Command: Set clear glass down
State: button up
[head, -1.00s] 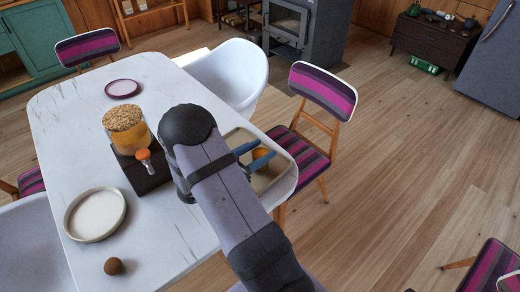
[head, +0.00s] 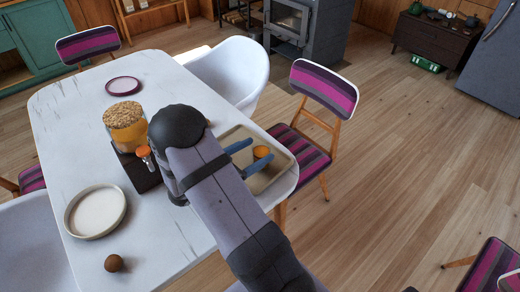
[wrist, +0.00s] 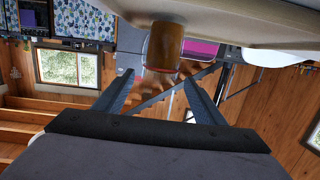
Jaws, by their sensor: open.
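The glass (head: 261,152) shows in the head view as a small cup with amber contents, on the tan tray (head: 281,184) at the table's near right corner. In the wrist view, which looks upside down, the glass (wrist: 165,47) is upright against the tray surface (wrist: 240,22), just past the fingertips. My gripper (head: 262,149) has blue fingers spread apart on either side of the glass. In the wrist view my gripper (wrist: 158,77) is open with a gap between the fingers and the glass. My arm covers part of the tray.
A dispenser of grain and orange contents (head: 126,126) stands on a dark base left of my arm. A pale plate (head: 96,212), a brown ball (head: 114,263) and a purple-rimmed plate (head: 123,86) lie on the marble table (head: 62,150). A striped chair (head: 323,88) stands close to the tray.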

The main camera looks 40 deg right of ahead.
jog(key=a+r, duration=0.1)
jog(key=a, duration=0.8)
jog(key=shift+s+r+b, duration=0.25)
jog(key=shift+s+b, duration=0.1)
jog(key=shift+b, duration=0.1)
jog(key=shift+a, duration=0.1)
jog(key=w+a+r+n+t+y+p, duration=0.55)
jog(key=a+r+n+y, duration=0.2)
jog(key=a, duration=0.25)
jog(key=w+a+r+n+t+y+p, duration=0.4)
jog(key=a+r+n+t+y+p, duration=0.25)
jog(key=a+r, duration=0.3)
jog(key=s+d+r+n+g+y+p, duration=0.1)
jog(key=s+d+r+g+p, duration=0.1)
jog(key=s+g+p, duration=0.4)
jog(key=s+d+r+n+g+y+p, duration=0.1)
jog(key=s+r+g+p, duration=0.3)
jog(key=s, duration=1.3)
jog(key=d+n+g+p, duration=0.1)
jog(key=g+p, duration=0.2)
jog(key=p, duration=0.2)
jog(key=shift+s+d, duration=0.3)
jog(key=shift+d, duration=0.05)
